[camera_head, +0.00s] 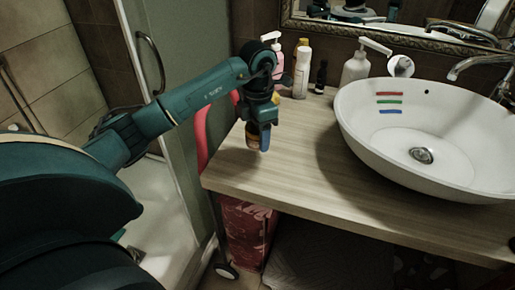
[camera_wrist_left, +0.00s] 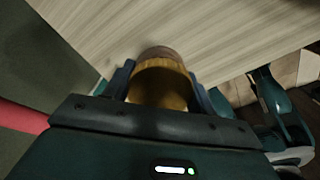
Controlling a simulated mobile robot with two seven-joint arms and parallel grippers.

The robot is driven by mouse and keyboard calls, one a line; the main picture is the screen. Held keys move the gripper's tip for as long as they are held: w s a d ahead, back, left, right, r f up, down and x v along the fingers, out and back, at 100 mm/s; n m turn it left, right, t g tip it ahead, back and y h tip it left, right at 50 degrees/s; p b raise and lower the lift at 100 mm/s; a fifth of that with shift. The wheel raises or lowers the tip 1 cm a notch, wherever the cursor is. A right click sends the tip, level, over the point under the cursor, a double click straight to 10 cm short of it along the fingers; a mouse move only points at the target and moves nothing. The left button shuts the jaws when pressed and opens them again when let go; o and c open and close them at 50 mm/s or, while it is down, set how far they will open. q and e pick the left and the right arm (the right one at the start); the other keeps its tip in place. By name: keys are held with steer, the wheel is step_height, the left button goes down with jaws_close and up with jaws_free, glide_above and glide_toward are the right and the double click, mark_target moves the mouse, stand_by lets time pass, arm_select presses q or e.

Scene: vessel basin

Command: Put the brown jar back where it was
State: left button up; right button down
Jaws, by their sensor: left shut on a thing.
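My left gripper (camera_head: 259,143) points down over the left end of the wooden counter (camera_head: 290,178). It is shut on the brown jar (camera_head: 252,136), which is mostly hidden behind the fingers in the head view. In the left wrist view the jar (camera_wrist_left: 161,82) sits between the two fingers of the gripper (camera_wrist_left: 161,88), with an amber-brown body and a darker far end. The counter's wood surface (camera_wrist_left: 215,35) lies beyond it. I cannot tell whether the jar touches the counter. My right gripper is not in view.
A white basin (camera_head: 360,135) with red, green and blue marks fills the counter's right. A pink-white pump bottle (camera_head: 277,66), a white bottle (camera_head: 301,72), a small dark bottle (camera_head: 321,77) and a white pump bottle (camera_head: 355,68) stand at the back. The middle front of the counter is clear.

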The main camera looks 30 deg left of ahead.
mark_target(258, 157)
arm_select(q)
step_height(258, 157, down, 4)
steer(key=shift+f, duration=0.25)
steer(key=shift+f, duration=0.2)
steer(key=o, duration=1.1)
